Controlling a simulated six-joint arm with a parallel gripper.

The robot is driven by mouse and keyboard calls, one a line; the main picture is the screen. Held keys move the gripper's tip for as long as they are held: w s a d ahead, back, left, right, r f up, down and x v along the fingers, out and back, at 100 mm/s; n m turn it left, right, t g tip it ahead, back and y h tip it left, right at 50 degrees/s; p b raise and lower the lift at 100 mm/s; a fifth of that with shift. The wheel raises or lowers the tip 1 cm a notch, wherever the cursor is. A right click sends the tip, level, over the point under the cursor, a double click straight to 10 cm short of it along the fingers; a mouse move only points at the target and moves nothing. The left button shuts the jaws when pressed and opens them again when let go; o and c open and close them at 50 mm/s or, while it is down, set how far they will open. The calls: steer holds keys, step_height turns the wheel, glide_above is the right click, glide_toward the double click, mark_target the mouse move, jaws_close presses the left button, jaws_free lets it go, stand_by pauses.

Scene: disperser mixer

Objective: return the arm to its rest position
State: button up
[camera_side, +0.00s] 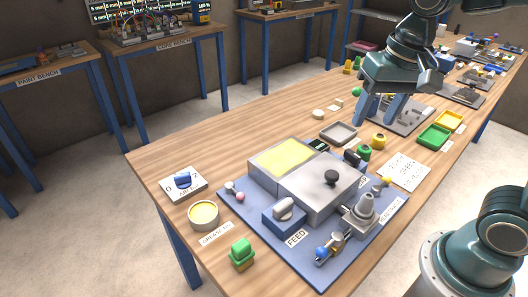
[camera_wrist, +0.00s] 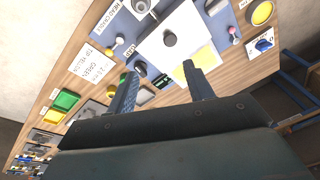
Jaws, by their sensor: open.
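My gripper (camera_side: 378,112) hangs over the far half of the wooden table, its two fingers apart and pointing down, with nothing between them. It is beyond the mixer station and above the table. In the wrist view my gripper (camera_wrist: 160,68) shows both fingers spread and empty. The mixer station sits on a blue base plate (camera_side: 238,205). Its grey box has a yellow-filled opening (camera_side: 285,157) beside a grey cover with a black knob (camera_side: 331,177). The cover's knob also shows in the wrist view (camera_wrist: 169,39).
A grey tray (camera_side: 339,134), a green tray (camera_side: 433,138) and a yellow tray (camera_side: 449,120) lie near my gripper. A dial block (camera_side: 183,184), a round yellow tin (camera_side: 203,215) and a green block (camera_side: 242,253) stand at the near left.

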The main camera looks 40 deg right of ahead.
steer(key=s+d+n+t, duration=0.2)
steer(key=s+n, duration=0.3)
steer(key=s, duration=0.3)
steer(key=shift+n+t, duration=0.3)
steer(key=shift+t, duration=0.5)
stand_by(0.3)
